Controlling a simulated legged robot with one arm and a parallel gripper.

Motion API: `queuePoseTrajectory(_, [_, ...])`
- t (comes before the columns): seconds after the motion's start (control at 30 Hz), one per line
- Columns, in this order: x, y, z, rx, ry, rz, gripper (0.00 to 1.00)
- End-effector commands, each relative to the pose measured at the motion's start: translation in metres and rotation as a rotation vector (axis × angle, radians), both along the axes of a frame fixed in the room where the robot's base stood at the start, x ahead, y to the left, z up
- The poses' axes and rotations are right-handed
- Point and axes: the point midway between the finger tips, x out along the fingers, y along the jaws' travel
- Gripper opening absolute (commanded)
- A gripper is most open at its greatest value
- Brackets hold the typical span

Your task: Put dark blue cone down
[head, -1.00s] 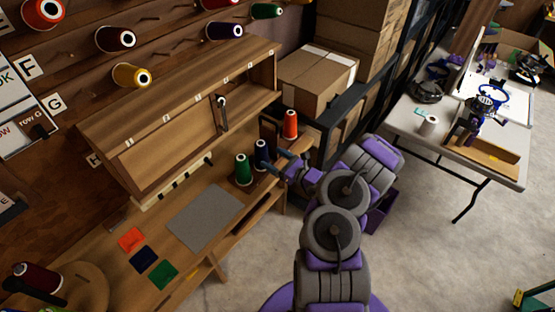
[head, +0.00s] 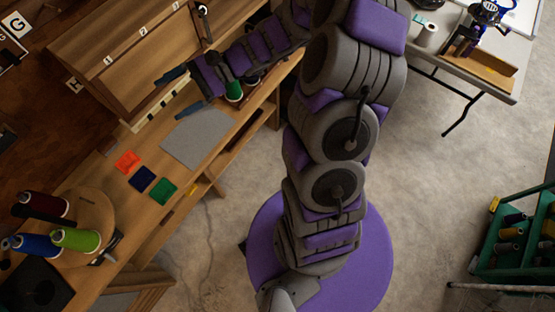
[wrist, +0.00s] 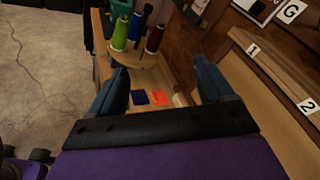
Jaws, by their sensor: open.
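My gripper (head: 180,92) is open and empty above the workbench, and its two blue fingers also show in the wrist view (wrist: 160,70). A green cone (head: 234,92) stands on the bench beside my arm, partly covered by it. A dark cone shape shows just behind the green one, mostly hidden by my arm; I cannot tell its colour for sure. The wrist view shows these three at the top.
Orange (head: 127,161), dark blue (head: 142,179) and green (head: 163,191) squares lie on the bench next to a grey mat (head: 197,137). A wooden cabinet (head: 130,60) rises behind them. A white table (head: 465,70) and a green crate (head: 515,240) stand at the right, with open floor between.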

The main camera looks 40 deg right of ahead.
Motion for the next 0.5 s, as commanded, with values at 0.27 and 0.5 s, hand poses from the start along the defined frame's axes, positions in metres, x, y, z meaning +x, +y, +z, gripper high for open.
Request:
queuePoseTrajectory(0.27, [-0.106, 0.043, 0.019, -0.305, -0.164, 0.373, 0.81])
queuePoseTrajectory(0.5, [-0.183, 0.029, 0.017, -0.594, -0.296, 0.637, 0.81])
